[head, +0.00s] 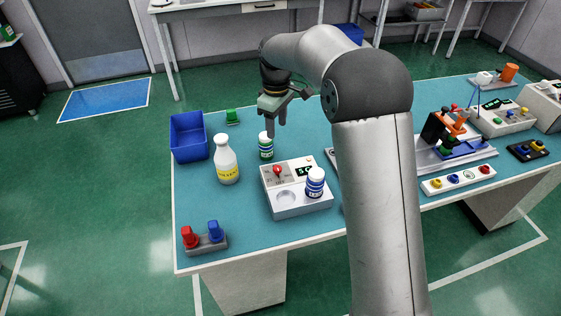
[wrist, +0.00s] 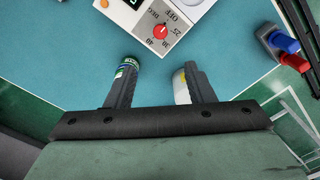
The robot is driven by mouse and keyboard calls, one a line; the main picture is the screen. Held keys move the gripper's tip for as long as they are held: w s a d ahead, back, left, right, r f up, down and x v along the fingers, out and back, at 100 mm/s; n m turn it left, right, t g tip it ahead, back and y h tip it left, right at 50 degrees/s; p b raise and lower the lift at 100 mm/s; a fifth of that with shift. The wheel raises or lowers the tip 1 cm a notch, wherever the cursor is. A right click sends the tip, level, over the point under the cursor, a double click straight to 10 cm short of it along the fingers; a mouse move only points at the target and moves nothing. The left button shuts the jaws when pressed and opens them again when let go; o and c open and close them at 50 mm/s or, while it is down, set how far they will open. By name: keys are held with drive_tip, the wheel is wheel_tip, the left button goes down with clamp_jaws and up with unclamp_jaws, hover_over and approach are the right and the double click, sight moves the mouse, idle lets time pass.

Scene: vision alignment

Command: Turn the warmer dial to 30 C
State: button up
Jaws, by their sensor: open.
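The warmer (head: 283,211) is a white box on the teal table, with a red dial (head: 278,170) on its upper left and a dark display with green characters. A white bottle with a blue label (head: 315,184) stands on it. In the wrist view the red dial (wrist: 161,31) shows beyond the fingertips, ringed by inverted markings including 40, 30, 25 and OFF. I cannot tell exactly where its pointer sits. My gripper (head: 275,120) is open and empty, above the table behind the warmer; it shows in the wrist view too (wrist: 158,72), apart from the dial.
A green-labelled bottle (head: 266,146) stands close below my gripper. A blue bin (head: 188,154) is at the left edge. A grey holder with red and blue pieces (head: 206,245) sits front left. Clear table lies between them.

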sight(277, 167)
wheel_tip(277, 167, down, 17)
drive_tip(key=p, duration=0.3)
drive_tip(key=shift+r, duration=0.2)
drive_tip(key=shift+c, duration=0.2)
drive_tip(key=c, duration=0.9)
